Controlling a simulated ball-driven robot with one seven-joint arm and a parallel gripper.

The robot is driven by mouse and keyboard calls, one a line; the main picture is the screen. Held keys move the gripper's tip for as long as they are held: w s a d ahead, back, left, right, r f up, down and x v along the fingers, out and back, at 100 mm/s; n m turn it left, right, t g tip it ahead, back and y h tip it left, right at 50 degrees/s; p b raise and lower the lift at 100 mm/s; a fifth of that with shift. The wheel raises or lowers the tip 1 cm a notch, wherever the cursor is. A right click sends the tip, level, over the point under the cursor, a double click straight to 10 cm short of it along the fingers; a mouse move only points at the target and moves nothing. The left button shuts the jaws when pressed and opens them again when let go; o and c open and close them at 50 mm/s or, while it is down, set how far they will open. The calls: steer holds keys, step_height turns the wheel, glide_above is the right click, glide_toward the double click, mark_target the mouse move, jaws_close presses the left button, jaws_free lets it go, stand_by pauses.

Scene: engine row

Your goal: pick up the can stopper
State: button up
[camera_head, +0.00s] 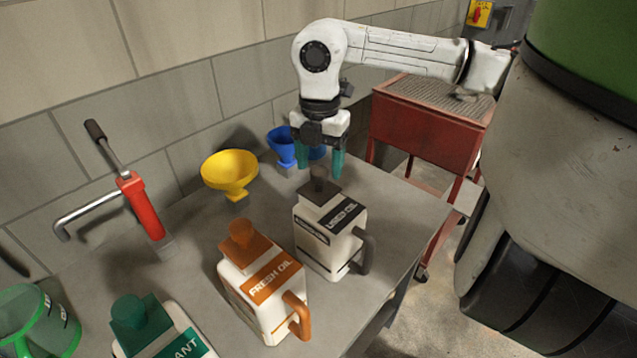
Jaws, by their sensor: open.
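My gripper (320,169) points down with its teal fingers open and spread apart. It is just above the white can labelled "USED OIL" (322,248), which has a dark grey top and handle. A small dark stopper (319,184) stands on that can's top, below and between the fingertips. I cannot tell whether the fingers touch it. A white can labelled "FRESH OIL" (245,300) has an orange stopper (243,236). A third can (178,335) at the bottom edge has a green stopper (128,310) and is partly cut off.
A yellow funnel (229,170) and a blue funnel (284,143) stand at the back of the grey bench (412,207). A red hand pump (140,205) and a green clear jug (38,322) are at left. A red cart (425,128) stands beyond the bench.

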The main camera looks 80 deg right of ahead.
steer(key=shift+f, duration=1.3)
steer(key=shift+c, duration=0.4)
steer(key=c, duration=1.1)
steer(key=shift+r, duration=0.1)
steer(key=shift+r+b, duration=0.3)
steer(key=shift+r, duration=0.15)
steer(key=s+d+r+b, duration=0.1)
steer(key=s+r, duration=0.3)
steer(key=s+d+r+b, duration=0.1)
steer(key=s+r+b, duration=0.1)
steer(key=s+r, duration=0.2)
steer(key=s+d+r+b, duration=0.1)
steer(key=s+r+b, duration=0.1)
steer(key=s+r, duration=0.2)
steer(key=shift+s+d, duration=0.15)
steer(key=shift+s, duration=0.7)
